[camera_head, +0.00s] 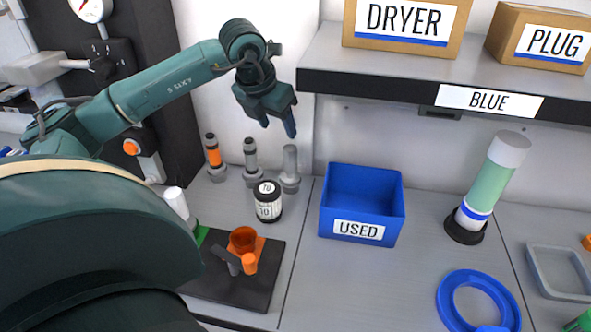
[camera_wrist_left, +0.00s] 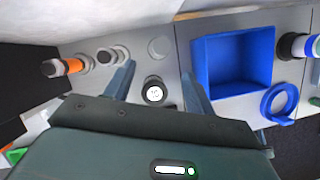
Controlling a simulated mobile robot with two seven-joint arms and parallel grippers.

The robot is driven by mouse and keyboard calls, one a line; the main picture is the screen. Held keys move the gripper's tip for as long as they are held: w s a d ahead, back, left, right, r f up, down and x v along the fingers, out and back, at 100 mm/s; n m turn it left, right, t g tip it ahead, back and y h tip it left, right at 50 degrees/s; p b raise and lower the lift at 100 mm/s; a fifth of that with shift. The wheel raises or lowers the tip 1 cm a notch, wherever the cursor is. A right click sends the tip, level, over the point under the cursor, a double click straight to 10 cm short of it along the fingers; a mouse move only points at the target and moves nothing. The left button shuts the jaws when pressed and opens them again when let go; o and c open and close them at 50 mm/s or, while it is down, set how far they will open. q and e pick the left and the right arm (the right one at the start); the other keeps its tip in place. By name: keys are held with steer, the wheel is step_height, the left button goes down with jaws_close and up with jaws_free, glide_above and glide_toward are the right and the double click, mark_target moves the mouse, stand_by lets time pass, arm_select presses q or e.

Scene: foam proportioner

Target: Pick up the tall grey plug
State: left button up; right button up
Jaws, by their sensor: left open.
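The tall grey plug (camera_head: 290,165) stands upright at the back of the grey bench, rightmost in a row of three upright pieces. In the left wrist view a pale round top (camera_wrist_left: 158,47) beyond the fingers looks like it. My left gripper (camera_head: 278,125) is open and empty, pointing down above the row and apart from the plug. In the left wrist view its two fingers (camera_wrist_left: 157,88) are spread, with the black-lidded jar between them in the picture. My right gripper is not in view.
An orange-banded piece (camera_head: 213,155) and a dark-topped grey piece (camera_head: 251,160) stand left of the plug. A black-lidded jar (camera_head: 268,204) stands in front. A blue USED bin (camera_head: 388,222) is to the right, below a shelf (camera_head: 385,85). A green-white column (camera_head: 492,175) stands farther right.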

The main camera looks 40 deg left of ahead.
mark_target(289, 148)
arm_select(q)
steer(key=x, duration=0.5)
steer(key=shift+d+f, duration=0.15)
steer(key=shift+f, duration=0.05)
steer(key=shift+w+p+x, duration=0.2)
steer(key=shift+p+x, duration=0.35)
steer(key=shift+x, duration=0.85)
steer(key=shift+w+p+x, duration=0.15)
steer(key=shift+p+x, duration=0.35)
steer(key=shift+x, duration=0.9)
steer(key=shift+r, duration=0.15)
jaws_close()
